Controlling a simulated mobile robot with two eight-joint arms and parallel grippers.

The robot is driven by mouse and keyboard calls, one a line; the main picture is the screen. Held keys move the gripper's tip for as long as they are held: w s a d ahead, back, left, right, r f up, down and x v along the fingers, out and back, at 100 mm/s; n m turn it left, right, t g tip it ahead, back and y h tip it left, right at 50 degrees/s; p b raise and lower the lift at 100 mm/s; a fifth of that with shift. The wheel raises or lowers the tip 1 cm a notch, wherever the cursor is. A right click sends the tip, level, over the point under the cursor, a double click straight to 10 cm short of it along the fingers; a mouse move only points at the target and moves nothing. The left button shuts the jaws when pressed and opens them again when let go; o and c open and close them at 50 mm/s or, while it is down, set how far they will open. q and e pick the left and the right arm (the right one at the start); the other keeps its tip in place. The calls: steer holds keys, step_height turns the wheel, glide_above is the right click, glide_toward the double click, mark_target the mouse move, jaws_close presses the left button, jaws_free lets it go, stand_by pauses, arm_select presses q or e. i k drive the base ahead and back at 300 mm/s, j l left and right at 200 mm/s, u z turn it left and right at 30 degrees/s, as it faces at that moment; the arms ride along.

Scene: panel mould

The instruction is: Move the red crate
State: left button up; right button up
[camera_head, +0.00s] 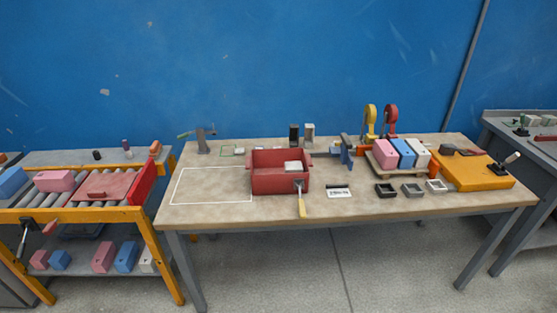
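The red crate (272,186) stands upright on the workbench (350,211), left of its middle. A pale block (292,166) shows inside it, near its right end. A tool with a yellow handle (302,207) is at the crate's front right corner; its dark head overlaps the crate wall, and I cannot tell whether it touches. A white outlined rectangle (212,168) is marked on the bench directly left of the crate, and it is empty. Neither of my grippers is in view.
Left of the bench is a yellow-framed roller stand (88,208) with a pink block (55,181) and a flat red piece (106,187). Right of the crate are a white label (338,191), a tray of coloured blocks and an orange board (470,172). A grey clamp (203,142) stands behind the outline.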

mark_target(267, 176)
steer(key=i+l+u, duration=0.15)
steer(key=i+u, duration=0.2)
steer(key=i, duration=0.2)
steer(key=i+l+u, duration=0.35)
steer(key=i, duration=0.15)
steer(key=i+l+u, duration=0.35)
steer(key=i+l, duration=0.1)
steer(key=i, duration=0.05)
